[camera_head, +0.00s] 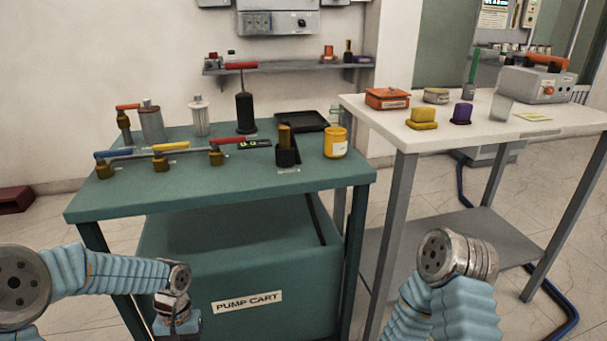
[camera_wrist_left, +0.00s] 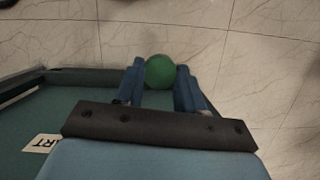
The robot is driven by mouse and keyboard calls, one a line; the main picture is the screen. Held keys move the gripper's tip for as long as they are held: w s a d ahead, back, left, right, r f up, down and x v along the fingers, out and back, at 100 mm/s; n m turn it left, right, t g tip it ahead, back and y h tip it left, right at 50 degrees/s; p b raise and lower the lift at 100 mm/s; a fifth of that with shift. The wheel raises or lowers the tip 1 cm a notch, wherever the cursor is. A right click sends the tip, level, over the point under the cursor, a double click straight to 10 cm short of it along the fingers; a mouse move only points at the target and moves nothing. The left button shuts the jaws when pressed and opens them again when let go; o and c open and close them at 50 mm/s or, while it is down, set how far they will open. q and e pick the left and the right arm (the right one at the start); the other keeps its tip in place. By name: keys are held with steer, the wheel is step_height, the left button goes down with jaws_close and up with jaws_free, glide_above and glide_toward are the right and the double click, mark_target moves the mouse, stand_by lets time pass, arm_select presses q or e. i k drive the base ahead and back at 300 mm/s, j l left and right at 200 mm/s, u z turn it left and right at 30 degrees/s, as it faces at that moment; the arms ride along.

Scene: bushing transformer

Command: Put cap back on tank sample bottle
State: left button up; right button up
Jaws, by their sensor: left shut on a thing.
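My left gripper (camera_wrist_left: 161,80) is shut on a round green cap (camera_wrist_left: 160,71) in the left wrist view. The cap sits between the two blue fingertips, above the floor beside the cart. In the head view the left wrist is low in front of the green pump cart, and the fingers and cap are not visible. A clear, open-looking vessel (camera_head: 502,106) stands upright on the white table. Another small clear vessel (camera_head: 336,112) is partly hidden behind the yellow jar. I cannot tell which is the tank sample bottle. My right gripper is not in view.
The green cart top (camera_head: 230,180) holds valves with coloured levers, a black cylinder, a black tray (camera_head: 302,121) and a yellow jar (camera_head: 336,142). The white table (camera_head: 460,139) holds an orange box (camera_head: 387,98), yellow and purple parts, and a grey instrument (camera_head: 537,85).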

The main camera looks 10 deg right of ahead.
mark_target(336, 126)
steer(key=u, duration=1.3)
steer(key=k+l, duration=0.9)
